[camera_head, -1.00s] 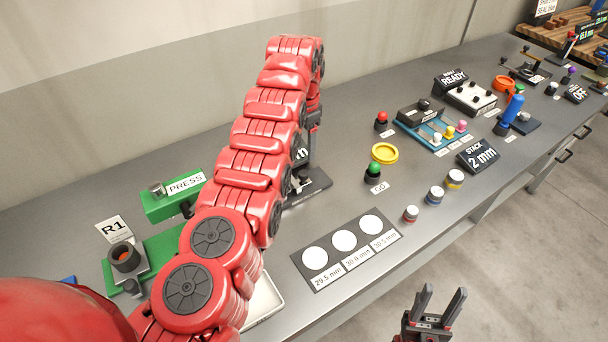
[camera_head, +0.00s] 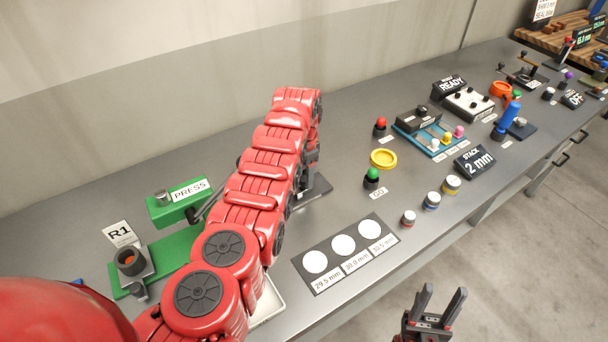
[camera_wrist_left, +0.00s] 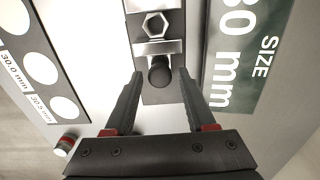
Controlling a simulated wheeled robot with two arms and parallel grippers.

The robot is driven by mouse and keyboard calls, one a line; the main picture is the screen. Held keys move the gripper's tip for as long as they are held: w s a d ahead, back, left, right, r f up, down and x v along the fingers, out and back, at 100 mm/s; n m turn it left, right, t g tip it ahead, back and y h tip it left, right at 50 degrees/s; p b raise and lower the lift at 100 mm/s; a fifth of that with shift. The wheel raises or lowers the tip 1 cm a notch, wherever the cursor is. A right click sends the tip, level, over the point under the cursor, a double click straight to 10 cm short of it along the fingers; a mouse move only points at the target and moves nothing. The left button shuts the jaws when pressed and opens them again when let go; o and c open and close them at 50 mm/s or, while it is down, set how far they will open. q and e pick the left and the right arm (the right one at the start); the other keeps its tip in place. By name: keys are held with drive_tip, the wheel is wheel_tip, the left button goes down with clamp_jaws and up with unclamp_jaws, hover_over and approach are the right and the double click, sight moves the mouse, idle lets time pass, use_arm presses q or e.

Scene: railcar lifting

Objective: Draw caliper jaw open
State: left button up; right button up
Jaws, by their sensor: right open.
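The caliper fixture shows in the left wrist view as a dark bar with a metal jaw block (camera_wrist_left: 157,48), a hex nut (camera_wrist_left: 156,25) and a round black knob (camera_wrist_left: 160,74). My left gripper (camera_wrist_left: 160,76) is open, with one finger on each side of the knob and small gaps visible. In the head view my red left arm hides that gripper and most of the fixture; part of its dark base (camera_head: 318,188) shows. My right gripper (camera_head: 442,292) is open and empty, off the table's front edge.
A size sign reading 30 mm (camera_wrist_left: 237,60) stands close beside the fixture. A label plate with three white discs (camera_head: 345,250) lies in front. A green press (camera_head: 180,205) is at left; buttons, a yellow ring (camera_head: 383,159) and several small cylinders are at right.

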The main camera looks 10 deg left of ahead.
use_arm(q)
clamp_jaws()
idle(1.2)
